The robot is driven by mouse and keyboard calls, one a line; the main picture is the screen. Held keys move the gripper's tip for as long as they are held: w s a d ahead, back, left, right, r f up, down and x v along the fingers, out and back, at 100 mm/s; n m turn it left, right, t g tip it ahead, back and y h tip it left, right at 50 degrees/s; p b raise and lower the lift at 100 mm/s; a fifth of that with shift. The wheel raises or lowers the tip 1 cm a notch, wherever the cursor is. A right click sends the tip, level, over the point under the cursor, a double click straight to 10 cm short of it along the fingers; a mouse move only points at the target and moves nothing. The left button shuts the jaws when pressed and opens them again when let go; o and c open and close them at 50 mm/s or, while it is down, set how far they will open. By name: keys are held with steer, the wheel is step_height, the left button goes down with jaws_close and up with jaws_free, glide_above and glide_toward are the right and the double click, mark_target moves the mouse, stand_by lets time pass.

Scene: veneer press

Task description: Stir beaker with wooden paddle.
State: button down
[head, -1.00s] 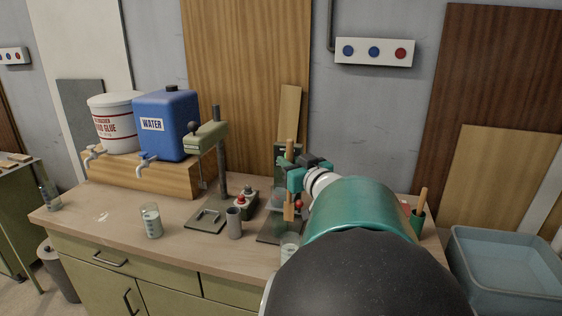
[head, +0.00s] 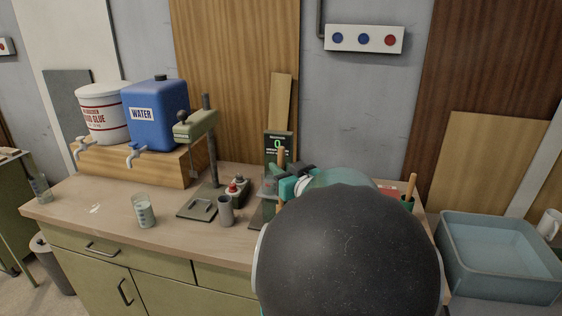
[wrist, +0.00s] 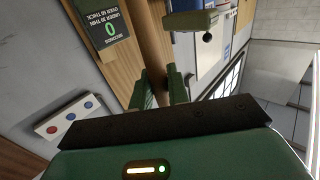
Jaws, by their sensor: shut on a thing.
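My gripper (head: 283,176) is shut on the wooden paddle, whose handle (head: 281,156) stands roughly upright above the bench in the head view. In the wrist view the paddle's shaft (wrist: 151,45) runs between the two green fingers (wrist: 160,88). The paddle's lower end is hidden behind my arm in the head view, so I cannot tell whether it is inside a beaker. A glass beaker (head: 144,212) with pale liquid stands at the bench's front left. Another beaker (head: 41,189) stands at the far left end.
The bench (head: 100,225) also holds a small press (head: 197,125), a grey cylinder (head: 225,211), a button box (head: 237,188) and a display reading 0 (head: 279,146). The blue water container (head: 157,115) and glue bucket (head: 104,112) stand behind. A blue-grey tub (head: 500,258) is at right.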

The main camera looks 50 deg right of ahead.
steer(key=shift+f, duration=5.65)
